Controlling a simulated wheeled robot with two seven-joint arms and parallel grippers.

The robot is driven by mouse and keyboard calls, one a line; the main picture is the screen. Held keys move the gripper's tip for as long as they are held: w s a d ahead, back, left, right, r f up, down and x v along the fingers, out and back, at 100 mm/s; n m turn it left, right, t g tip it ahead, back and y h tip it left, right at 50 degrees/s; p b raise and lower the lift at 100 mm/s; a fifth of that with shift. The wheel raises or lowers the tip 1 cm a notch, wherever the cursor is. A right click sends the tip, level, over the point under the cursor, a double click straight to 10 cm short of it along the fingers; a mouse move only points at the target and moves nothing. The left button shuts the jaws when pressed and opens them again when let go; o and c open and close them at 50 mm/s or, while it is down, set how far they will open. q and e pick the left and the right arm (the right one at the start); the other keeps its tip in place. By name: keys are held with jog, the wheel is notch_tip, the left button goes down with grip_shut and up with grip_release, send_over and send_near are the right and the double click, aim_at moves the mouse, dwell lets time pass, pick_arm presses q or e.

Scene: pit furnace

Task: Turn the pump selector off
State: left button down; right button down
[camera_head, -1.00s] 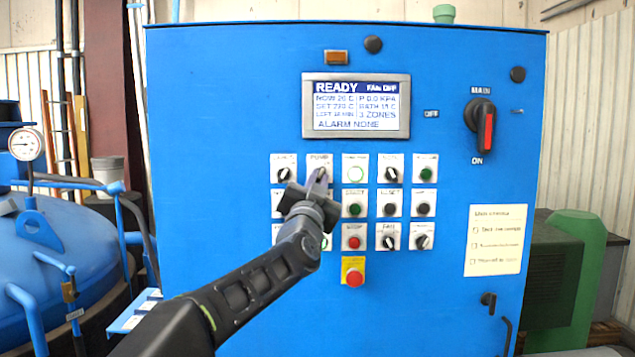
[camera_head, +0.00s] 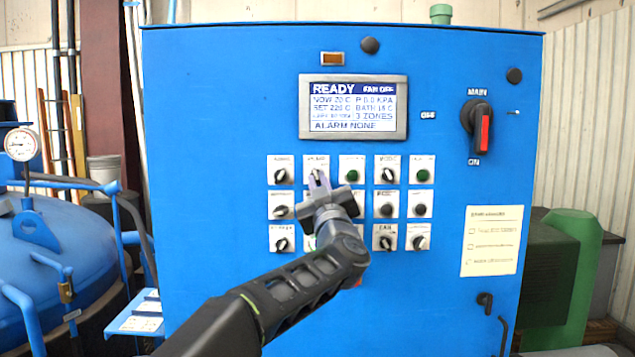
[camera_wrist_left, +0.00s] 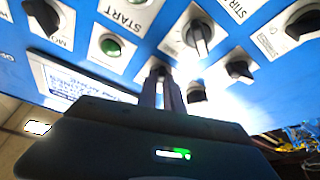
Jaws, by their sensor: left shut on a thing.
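The pump selector (camera_head: 316,176) is a small black knob on a white plate, second from left in the top row of the blue panel. My left gripper (camera_head: 318,181) comes up from below, and its narrow fingers are shut on this knob. In the left wrist view the fingers (camera_wrist_left: 167,92) reach to a plate at the panel, and they mostly cover the knob there. Which way the knob points is hard to read. The gripper body hides part of the controls below. My right gripper is not in view.
Other selectors and buttons sit close around, including a green button (camera_head: 352,175) to the right. The screen (camera_head: 353,107) above reads READY, FAN OFF and ALARM NONE. A red-handled main switch (camera_head: 480,130) is at right. A blue vessel (camera_head: 60,255) with a gauge stands left.

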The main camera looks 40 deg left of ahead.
pick_arm(q)
jog(key=shift+d+n+g, duration=0.1)
jog(key=shift+n+g, duration=0.4)
jog(key=shift+n, duration=0.7)
jog(key=c, duration=1.5)
grip_release()
jog(key=b+v, duration=0.2)
jog(key=v, duration=0.5)
jog(key=shift+s+d+f+b, duration=0.1)
jog(key=shift+d+f+b, duration=0.15)
jog(key=shift+d+b, duration=0.05)
